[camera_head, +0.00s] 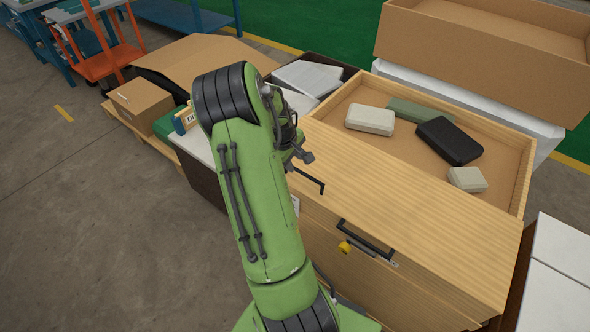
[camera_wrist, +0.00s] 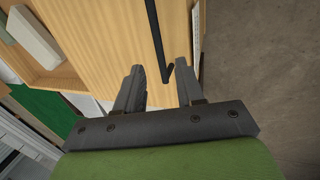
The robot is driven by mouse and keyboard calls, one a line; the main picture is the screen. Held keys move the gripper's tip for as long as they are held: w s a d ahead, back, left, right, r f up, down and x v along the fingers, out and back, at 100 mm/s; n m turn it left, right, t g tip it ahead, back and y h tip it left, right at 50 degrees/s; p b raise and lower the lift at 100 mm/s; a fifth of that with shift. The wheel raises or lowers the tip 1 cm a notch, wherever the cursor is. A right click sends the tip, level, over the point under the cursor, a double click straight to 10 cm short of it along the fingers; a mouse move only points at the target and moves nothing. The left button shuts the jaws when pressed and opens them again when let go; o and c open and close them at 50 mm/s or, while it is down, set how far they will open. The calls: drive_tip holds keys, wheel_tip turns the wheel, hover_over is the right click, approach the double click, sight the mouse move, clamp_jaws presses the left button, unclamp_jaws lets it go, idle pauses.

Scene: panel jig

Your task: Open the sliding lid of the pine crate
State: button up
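The pine crate (camera_head: 513,178) stands right of my arm in the head view. Its plain wooden lid (camera_head: 415,210) covers the near part, and the far part is open. A black bar handle (camera_head: 310,180) shows by the lid's left edge, partly behind my arm. In the wrist view a black bar (camera_wrist: 154,35) runs over the wood and ends between the fingertips in the picture. My gripper (camera_wrist: 159,66) is open, with a clear gap between its fingers; contact with the bar cannot be told. My arm mostly hides the gripper in the head view.
The crate's open part holds pale boxes (camera_head: 370,119), a black case (camera_head: 449,140) and a green box (camera_head: 408,112). Cartons (camera_head: 141,102) stand left; open floor (camera_head: 70,220) lies at left.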

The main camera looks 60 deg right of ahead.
sight(297, 169)
drive_tip(key=x, duration=0.4)
drive_tip(key=shift+d+f+b, duration=0.1)
drive_tip(key=shift+f+b, duration=0.15)
drive_tip(key=shift+b, duration=0.15)
clamp_jaws()
idle(1.0)
